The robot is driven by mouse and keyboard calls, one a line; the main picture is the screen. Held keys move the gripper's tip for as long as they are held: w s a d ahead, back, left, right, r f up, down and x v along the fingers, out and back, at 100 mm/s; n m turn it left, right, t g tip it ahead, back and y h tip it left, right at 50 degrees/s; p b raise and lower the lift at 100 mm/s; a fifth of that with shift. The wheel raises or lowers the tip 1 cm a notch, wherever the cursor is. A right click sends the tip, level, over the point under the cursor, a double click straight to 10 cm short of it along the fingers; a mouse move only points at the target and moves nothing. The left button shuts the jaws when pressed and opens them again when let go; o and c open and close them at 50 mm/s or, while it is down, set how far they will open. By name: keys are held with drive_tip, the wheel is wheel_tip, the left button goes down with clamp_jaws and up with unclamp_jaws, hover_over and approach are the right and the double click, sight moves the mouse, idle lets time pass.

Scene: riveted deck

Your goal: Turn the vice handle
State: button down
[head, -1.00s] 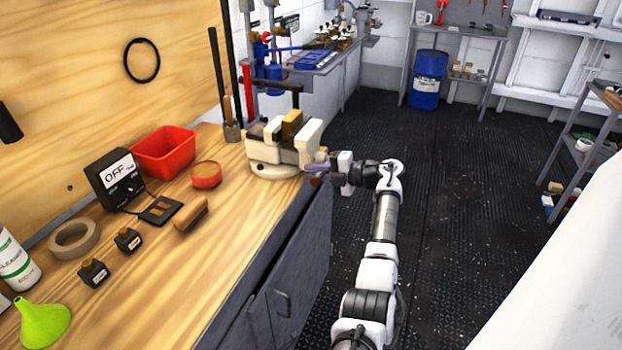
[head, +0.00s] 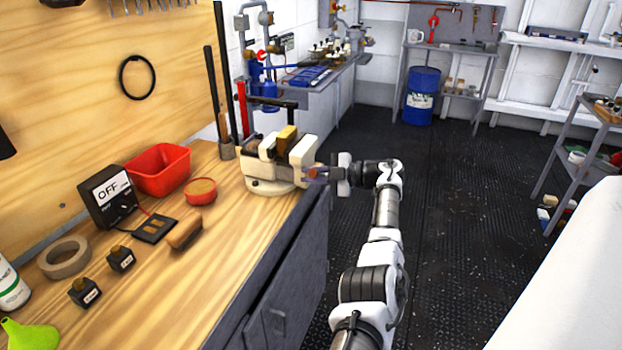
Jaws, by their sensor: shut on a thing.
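The cream vice (head: 268,182) stands on the right-hand far end of the wooden bench, with a brass-coloured block (head: 286,139) between its jaws. The vice handle (head: 314,173) is at the vice's right side, over the bench's edge; only a small part of it shows. My gripper (head: 326,174) reaches in from the right at the handle and is shut on it. The fingers and the handle overlap in the picture, so the exact grip is partly hidden.
The dark floor (head: 455,200) right of my arm is clear. A white surface (head: 580,270) stands at the right.

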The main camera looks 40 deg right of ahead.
drive_tip(key=shift+s+d, duration=0.25)
drive_tip(key=shift+d, duration=0.05)
drive_tip(key=c, duration=1.4)
unclamp_jaws()
drive_tip(key=shift+s+d, duration=0.1)
drive_tip(key=shift+c, duration=0.2)
drive_tip(key=shift+a, duration=0.2)
